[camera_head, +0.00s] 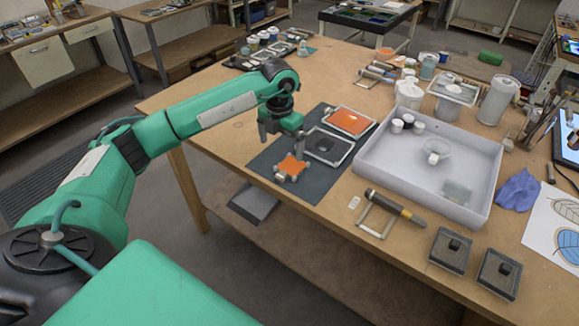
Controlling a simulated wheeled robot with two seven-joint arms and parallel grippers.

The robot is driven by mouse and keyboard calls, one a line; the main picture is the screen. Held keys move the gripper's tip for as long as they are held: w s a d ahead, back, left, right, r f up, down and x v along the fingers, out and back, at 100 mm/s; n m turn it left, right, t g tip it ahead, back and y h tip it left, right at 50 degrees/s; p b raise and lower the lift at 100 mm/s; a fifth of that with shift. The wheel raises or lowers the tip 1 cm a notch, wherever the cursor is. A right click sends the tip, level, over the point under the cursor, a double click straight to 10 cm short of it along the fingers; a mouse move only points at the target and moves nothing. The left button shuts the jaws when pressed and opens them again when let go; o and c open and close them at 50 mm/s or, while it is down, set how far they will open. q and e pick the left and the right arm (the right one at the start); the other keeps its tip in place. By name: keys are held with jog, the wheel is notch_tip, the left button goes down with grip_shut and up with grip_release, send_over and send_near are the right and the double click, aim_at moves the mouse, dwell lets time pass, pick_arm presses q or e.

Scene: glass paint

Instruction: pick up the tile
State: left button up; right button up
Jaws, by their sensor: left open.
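My left gripper (281,149) is open, pointing down over the dark mat (262,166), with nothing seen between its fingers. A small orange tile (291,166) with pale pieces at its corners lies on the mat just below and to the right of the gripper. The gripper looks above it and apart from it. A pale-framed panel (316,156) with a dark middle lies to its right. A larger framed orange panel (349,121) lies behind that. My right gripper is not in view.
A white tray (372,170) with a glass bowl (432,150) stands right of the mat. A dark-handled tool (392,207) lies in front of it. Two dark square blocks (451,250) (499,272) sit near the front edge. Jars (409,94) stand behind.

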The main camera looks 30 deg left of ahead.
pick_arm(q)
send_over(284, 171)
jog(key=f, duration=0.3)
jog(key=f+p, duration=0.1)
jog(key=shift+s+a+f, duration=0.15)
jog(key=shift+s+a, duration=0.05)
jog(key=shift+a, duration=0.1)
jog(key=f+p, duration=0.2)
jog(key=f, duration=0.1)
jog(key=f+p, duration=0.1)
jog(key=shift+w+d+f, duration=0.1)
jog(key=shift+d+f, duration=0.15)
jog(key=shift+d, duration=0.15)
jog(key=shift+f, duration=0.35)
jog(key=shift+c, duration=0.4)
jog(key=c, duration=1)
